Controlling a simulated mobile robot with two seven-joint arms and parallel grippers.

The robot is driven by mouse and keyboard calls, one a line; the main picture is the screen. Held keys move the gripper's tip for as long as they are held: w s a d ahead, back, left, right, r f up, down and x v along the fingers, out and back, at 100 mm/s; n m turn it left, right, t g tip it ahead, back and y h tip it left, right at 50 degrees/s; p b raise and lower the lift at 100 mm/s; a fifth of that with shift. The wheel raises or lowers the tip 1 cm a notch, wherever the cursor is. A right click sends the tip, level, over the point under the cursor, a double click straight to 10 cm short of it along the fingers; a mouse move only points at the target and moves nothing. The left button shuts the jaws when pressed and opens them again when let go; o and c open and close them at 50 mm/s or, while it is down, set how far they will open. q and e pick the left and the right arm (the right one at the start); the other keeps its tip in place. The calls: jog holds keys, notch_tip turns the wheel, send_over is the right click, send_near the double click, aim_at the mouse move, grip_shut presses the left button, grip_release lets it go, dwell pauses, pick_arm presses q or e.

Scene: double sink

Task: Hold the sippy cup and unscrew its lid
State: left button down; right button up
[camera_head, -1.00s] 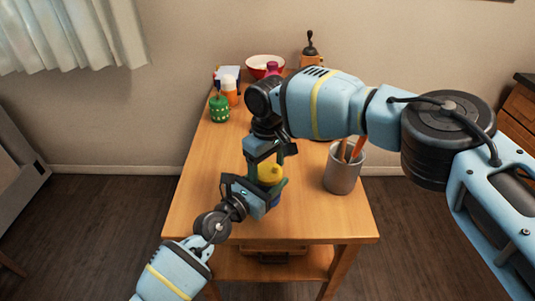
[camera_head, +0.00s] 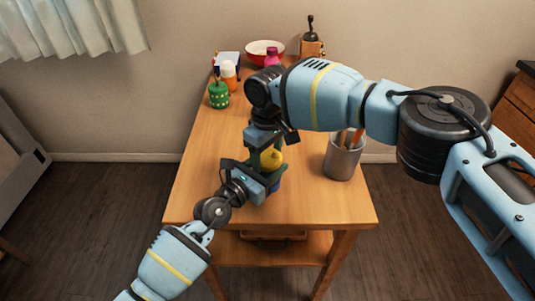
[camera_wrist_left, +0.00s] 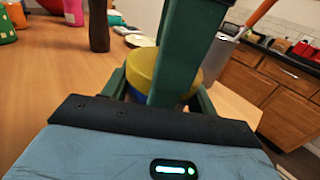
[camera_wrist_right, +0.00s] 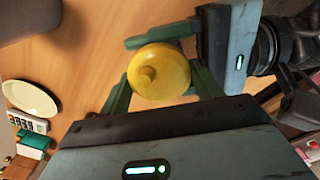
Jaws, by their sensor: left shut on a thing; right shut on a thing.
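The sippy cup has a yellow lid (camera_head: 273,158) and a blue body (camera_head: 275,185), and stands upright near the table's front. My left gripper (camera_head: 268,182) comes in from the left and is shut on the cup body. The body is mostly hidden by the grippers; a strip of blue shows in the left wrist view (camera_wrist_left: 168,99). My right gripper (camera_wrist_right: 160,82) is above the cup and shut on the yellow lid, one finger on either side. A right gripper finger crosses the left wrist view.
A grey holder (camera_head: 342,158) with orange items stands right of the cup. A green container (camera_head: 219,95), an orange and white bottle (camera_head: 229,73), a red bowl (camera_head: 265,51) and a grinder (camera_head: 311,42) stand farther back. The wooden table (camera_head: 215,150) is clear left of the cup.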

jog(key=shift+s+a+f+n, duration=0.1)
jog(key=shift+s+a+n, duration=0.25)
jog(key=shift+n, duration=0.55)
jog(key=n, duration=0.4)
jog(key=shift+w+d, duration=0.1)
jog(key=shift+d, duration=0.1)
jog(key=o, duration=1.1)
